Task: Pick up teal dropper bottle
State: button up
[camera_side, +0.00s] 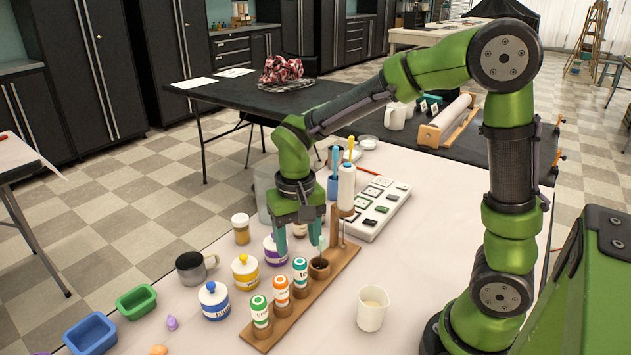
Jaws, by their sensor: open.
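The teal dropper bottle (300,274) is white with a teal-ringed top and a label that seems to begin "te". It stands upright in a wooden rack (322,285), beside an orange-marked bottle (281,291) and a green-marked bottle (259,312). My gripper (301,242) points down with its two teal fingers apart. In the picture it is just above and behind the teal bottle, with nothing visibly held. I cannot tell the exact depth between the fingers and the bottle.
A round wooden holder (319,268) with a dark opening is right of the teal bottle. A white bottle (346,187) stands behind. Blue (214,301), yellow (246,272) and purple jars stand left of the rack. A white cup (372,309) is at right, with clear table around it.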

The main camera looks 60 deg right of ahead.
aim_at(300, 261)
notch_tip(300, 261, down, 9)
jog(key=shift+s+f, duration=0.1)
dwell(0.4)
jog(key=shift+c, duration=0.2)
jog(key=c, duration=0.6)
